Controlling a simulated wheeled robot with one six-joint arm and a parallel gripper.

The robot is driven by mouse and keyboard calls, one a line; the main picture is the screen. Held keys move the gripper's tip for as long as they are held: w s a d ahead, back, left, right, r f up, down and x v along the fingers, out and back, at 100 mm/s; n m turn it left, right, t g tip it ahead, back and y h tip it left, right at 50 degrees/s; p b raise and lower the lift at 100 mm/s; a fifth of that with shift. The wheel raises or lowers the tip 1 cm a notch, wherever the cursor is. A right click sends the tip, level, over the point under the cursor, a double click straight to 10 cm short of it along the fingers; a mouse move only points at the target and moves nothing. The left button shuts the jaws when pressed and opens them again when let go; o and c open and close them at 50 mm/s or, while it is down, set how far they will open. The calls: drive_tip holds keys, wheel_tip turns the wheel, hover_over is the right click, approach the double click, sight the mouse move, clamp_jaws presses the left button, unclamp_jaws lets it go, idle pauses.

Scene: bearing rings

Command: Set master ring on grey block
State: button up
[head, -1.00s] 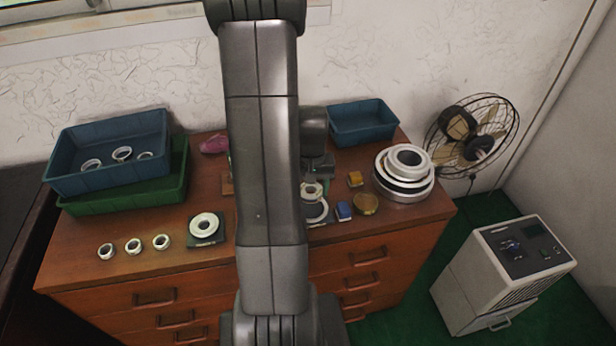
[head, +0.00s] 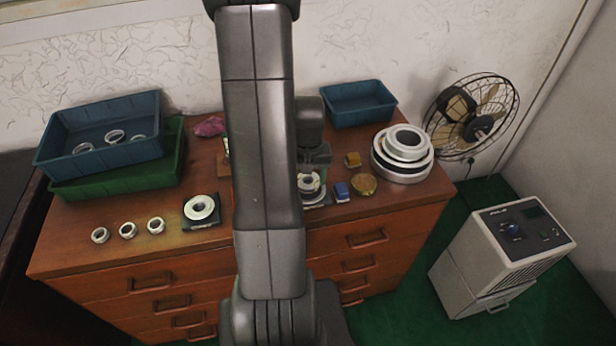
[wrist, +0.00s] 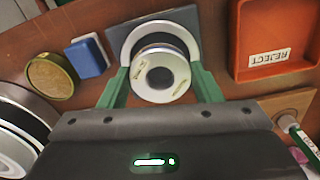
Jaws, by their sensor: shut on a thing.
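My gripper (wrist: 160,82) is shut on a pale metal ring (wrist: 160,57) with gold-coloured marks on its face, one green finger on each side. In the wrist view the ring is in front of a grey block (wrist: 184,17), with a white curved edge showing around it. Whether the ring touches what is beneath is not clear. In the head view my arm hides part of this spot; the ring (head: 309,187) shows just right of the arm. Another white ring (head: 201,204) lies on a dark square block (head: 206,223) left of the arm.
A blue block (wrist: 88,57) and a brass disc (wrist: 51,80) stand close left of the gripper in the wrist view. An orange REJECT tray (wrist: 276,66) is at right. Stacked large rings (head: 404,170), a blue bin (head: 358,108) and several small rings (head: 128,230) share the cabinet top.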

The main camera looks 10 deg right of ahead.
drive_tip(key=shift+f, duration=0.15)
drive_tip(key=shift+f+b, duration=0.9)
drive_tip(key=o, duration=1.4)
drive_tip(key=shift+c, duration=0.2)
drive_tip(key=shift+r, duration=0.15)
wheel_tip(320, 180, up, 14)
drive_tip(key=shift+f, duration=0.2)
